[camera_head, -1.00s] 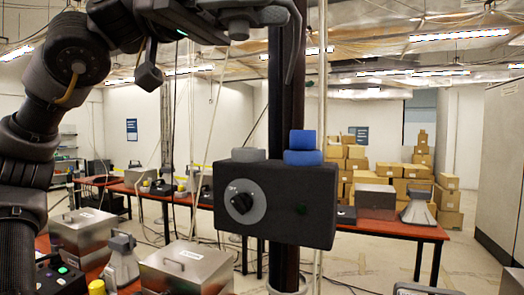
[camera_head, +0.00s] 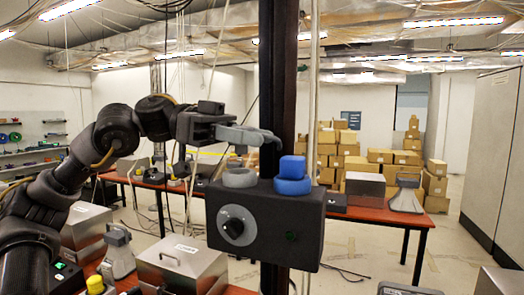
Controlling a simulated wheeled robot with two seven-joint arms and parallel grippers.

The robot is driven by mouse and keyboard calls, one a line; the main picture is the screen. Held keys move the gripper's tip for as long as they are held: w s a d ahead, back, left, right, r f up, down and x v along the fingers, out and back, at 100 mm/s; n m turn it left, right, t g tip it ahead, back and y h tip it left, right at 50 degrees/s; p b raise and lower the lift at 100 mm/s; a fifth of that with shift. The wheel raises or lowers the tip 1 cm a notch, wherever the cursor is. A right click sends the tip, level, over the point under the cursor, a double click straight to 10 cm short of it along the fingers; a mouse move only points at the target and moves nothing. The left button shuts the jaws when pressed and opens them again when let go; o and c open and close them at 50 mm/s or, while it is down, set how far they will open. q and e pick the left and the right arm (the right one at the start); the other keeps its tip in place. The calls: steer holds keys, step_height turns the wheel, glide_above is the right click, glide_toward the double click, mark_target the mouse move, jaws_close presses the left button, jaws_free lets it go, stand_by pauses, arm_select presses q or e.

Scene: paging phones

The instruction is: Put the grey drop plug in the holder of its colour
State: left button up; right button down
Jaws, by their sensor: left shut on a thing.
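A black box (camera_head: 265,222) with a dial is fixed to a dark post. On its top are a grey ring holder (camera_head: 239,179) at left and a blue ring holder (camera_head: 292,187) at right. A blue plug (camera_head: 292,166) sits in the blue holder. My left gripper (camera_head: 250,140) reaches in from the left above the grey holder, its fingers close to the post. It is shut on the grey drop plug (camera_head: 243,160), which shows only in part below the fingers, just over the grey holder. I cannot tell whether plug and holder touch. My right gripper is out of view.
The dark post (camera_head: 277,80) rises directly behind the box. Lidded metal boxes (camera_head: 182,262) stand on the red table at lower left. Another red table (camera_head: 385,215) and stacked cartons (camera_head: 345,155) are farther back. The space left of the black box is open.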

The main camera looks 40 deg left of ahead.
mark_target(251, 172)
arm_select(q)
steer(key=f, duration=0.1)
steer(key=f+p, duration=0.1)
steer(key=f, duration=0.1)
steer(key=shift+w+a+f, duration=0.25)
steer(key=shift+f, duration=0.1)
steer(key=shift+s, duration=0.1)
steer(key=o, duration=1)
steer(key=shift+d, duration=0.1)
